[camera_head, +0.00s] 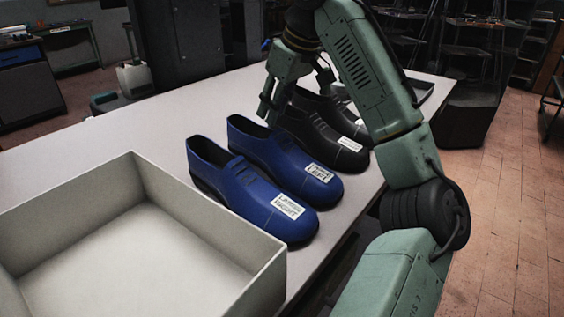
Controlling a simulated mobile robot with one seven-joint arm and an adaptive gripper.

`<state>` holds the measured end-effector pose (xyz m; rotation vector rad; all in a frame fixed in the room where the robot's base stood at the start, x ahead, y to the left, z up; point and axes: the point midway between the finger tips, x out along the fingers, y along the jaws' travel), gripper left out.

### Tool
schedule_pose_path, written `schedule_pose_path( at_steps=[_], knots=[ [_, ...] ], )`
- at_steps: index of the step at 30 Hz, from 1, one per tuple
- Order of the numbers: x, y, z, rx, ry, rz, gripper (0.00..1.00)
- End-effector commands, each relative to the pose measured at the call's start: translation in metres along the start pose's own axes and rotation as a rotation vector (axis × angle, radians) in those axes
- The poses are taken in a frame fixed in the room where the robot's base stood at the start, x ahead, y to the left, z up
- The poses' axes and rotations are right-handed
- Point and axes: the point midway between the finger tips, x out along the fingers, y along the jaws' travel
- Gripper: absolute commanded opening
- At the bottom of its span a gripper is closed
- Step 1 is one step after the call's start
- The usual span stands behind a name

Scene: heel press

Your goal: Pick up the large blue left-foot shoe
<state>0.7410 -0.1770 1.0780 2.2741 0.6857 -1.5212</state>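Two blue shoes lie side by side on the table, toes toward the lower right. The nearer blue shoe (235,182) has a white label that seems to read "Large Right". The blue shoe behind it (270,155) has a label ending in "Left". My gripper (296,98) points down above the heel end of the black shoes, behind the left-foot blue shoe. Its fingers look spread, with one near that blue shoe's heel. Whether a finger touches a shoe is unclear. Nothing is visibly held; the far finger is partly hidden by my arm.
Black shoes (312,128) stand just behind the blue pair, the farther one partly covered by my arm. An open, empty, pale box (262,278) fills the lower left. The white table (110,140) is clear at left. A dark tray (421,88) lies at its far right end.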

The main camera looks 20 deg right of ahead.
Motion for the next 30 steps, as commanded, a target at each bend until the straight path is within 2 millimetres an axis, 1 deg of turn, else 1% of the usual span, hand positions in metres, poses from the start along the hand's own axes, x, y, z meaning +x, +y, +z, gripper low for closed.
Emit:
schedule_pose_path(
  at_steps=[1,8,12,17,20,25,30],
  knots=[
    [0.007,-0.001,-0.001,-0.002,0.001,-0.003,0.26],
    [0.025,0.0,-0.002,-0.001,0.001,-0.002,0.26],
    [0.046,0.002,-0.005,-0.001,0.001,-0.004,0.26],
    [0.064,0.002,-0.004,-0.001,0.001,0.0,0.26],
    [0.067,0.002,-0.004,-0.001,0.001,0.001,0.26],
    [0.068,0.002,-0.004,-0.001,0.001,0.001,0.26],
    [0.068,0.002,-0.004,-0.001,0.001,0.001,0.16]
  ],
)
